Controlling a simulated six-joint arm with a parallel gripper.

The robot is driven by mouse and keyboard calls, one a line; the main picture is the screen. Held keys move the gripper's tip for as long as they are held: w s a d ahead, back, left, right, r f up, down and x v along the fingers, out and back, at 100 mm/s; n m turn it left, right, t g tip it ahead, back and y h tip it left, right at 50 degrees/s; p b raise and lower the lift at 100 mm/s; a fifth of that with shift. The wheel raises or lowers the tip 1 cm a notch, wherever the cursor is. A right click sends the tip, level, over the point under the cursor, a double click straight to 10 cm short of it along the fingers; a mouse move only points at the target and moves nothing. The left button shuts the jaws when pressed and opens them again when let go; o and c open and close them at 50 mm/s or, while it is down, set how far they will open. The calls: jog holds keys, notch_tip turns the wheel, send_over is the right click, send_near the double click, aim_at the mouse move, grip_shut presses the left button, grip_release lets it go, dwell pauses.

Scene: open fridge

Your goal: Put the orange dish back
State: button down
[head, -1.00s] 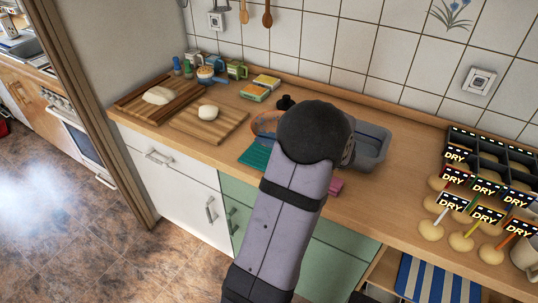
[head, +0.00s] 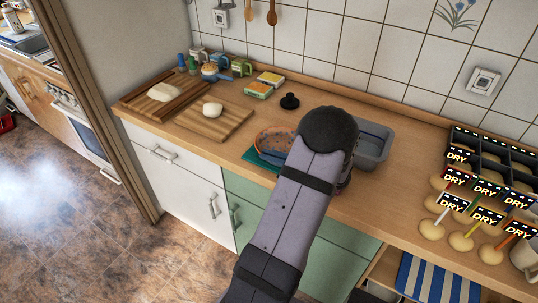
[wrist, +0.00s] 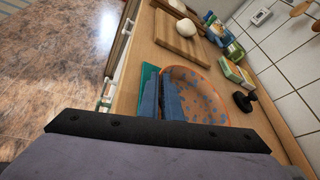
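The orange dish (head: 272,140) with blue spots is over the back of a teal mat (head: 255,158) on the counter, partly hidden by my arm in the head view. In the wrist view the dish (wrist: 200,92) shows its speckled inside, and the teal mat (wrist: 148,76) shows beside it. My gripper (wrist: 161,102) has one dark blue finger outside the near rim and one inside, close together on the dish wall. In the head view the fingers are hidden behind my arm. I cannot tell whether the dish touches the mat.
A grey basin (head: 372,145) stands right of my arm. A black knobbed object (head: 289,101) is behind the dish. Cutting boards (head: 215,122) with pale dough lie left. A rack (head: 490,150) and several DRY signs stand right. Counter between basin and signs is clear.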

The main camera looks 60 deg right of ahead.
jog(key=shift+f, duration=0.1)
jog(key=c, duration=2)
grip_release()
jog(key=shift+r, duration=0.2)
jog(key=b+v, duration=0.2)
jog(key=v, duration=1)
